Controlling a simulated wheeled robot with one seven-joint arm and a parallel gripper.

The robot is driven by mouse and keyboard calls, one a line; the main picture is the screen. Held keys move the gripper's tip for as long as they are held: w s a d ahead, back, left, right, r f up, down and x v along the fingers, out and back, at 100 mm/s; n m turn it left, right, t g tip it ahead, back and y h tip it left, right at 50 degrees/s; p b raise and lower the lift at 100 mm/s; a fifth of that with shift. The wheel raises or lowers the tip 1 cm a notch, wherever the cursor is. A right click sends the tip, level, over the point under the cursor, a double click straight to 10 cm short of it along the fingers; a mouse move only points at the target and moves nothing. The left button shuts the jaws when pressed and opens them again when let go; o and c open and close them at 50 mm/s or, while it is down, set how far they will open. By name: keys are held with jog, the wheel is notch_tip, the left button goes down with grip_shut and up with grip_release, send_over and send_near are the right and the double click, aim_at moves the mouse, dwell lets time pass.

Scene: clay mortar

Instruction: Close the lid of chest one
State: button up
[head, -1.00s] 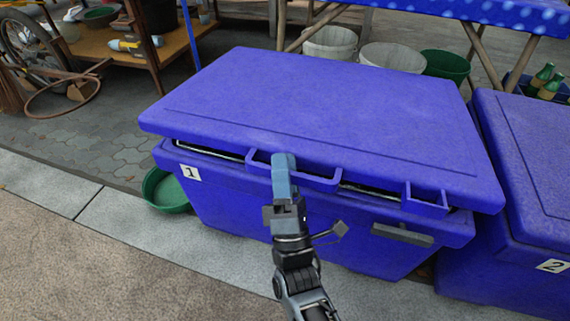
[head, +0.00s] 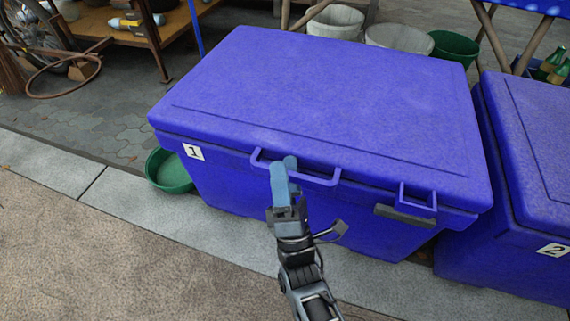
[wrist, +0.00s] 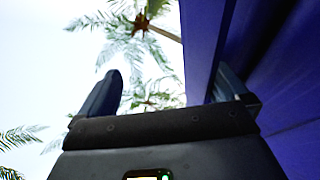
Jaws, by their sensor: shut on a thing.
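Chest one (head: 228,190) is the large blue chest with the label "1" (head: 193,152) on its front. Its blue lid (head: 330,100) lies flat over the body, and I see no dark gap along the front edge. A loop handle (head: 318,180) sticks out from the middle of the lid's front edge. My gripper (head: 284,166) is at the left part of this handle and is shut on it. In the wrist view the fingers (wrist: 168,78) stand apart, with a blue surface (wrist: 201,45) along the right finger; the exact contact is hidden.
A second blue chest labelled "2" (head: 530,200) stands close on the right. A green basin (head: 168,172) sits by the left side of chest one. Buckets (head: 335,22) stand behind. A dark latch piece (head: 404,215) is on the front right. The pavement in front is clear.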

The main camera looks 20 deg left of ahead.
aim_at(304, 182)
jog(key=d+f+h, duration=0.1)
jog(key=d+f, duration=0.1)
jog(key=d+f+m+h, duration=0.1)
jog(key=shift+w+d+f+m, duration=0.1)
jog(key=shift+d+f+m, duration=0.2)
jog(key=shift+d+f, duration=0.1)
jog(key=shift+t, duration=0.3)
jog(key=shift+s+f, duration=0.1)
jog(key=shift+s, duration=0.1)
jog(key=shift+s+d+f, duration=0.15)
jog(key=shift+s+f, duration=0.1)
jog(key=shift+s, duration=0.1)
jog(key=c, duration=0.7)
jog(key=s, duration=0.1)
jog(key=s+y, duration=0.1)
jog(key=s+f+n, duration=0.1)
jog(key=shift+s+a+y, duration=0.15)
jog(key=shift+a+y, duration=0.1)
jog(key=shift+y, duration=0.05)
jog(key=shift+c, duration=0.7)
jog(key=shift+s+a+f+n, duration=0.2)
jog(key=shift+s+a+n, duration=0.1)
jog(key=shift+s, duration=0.2)
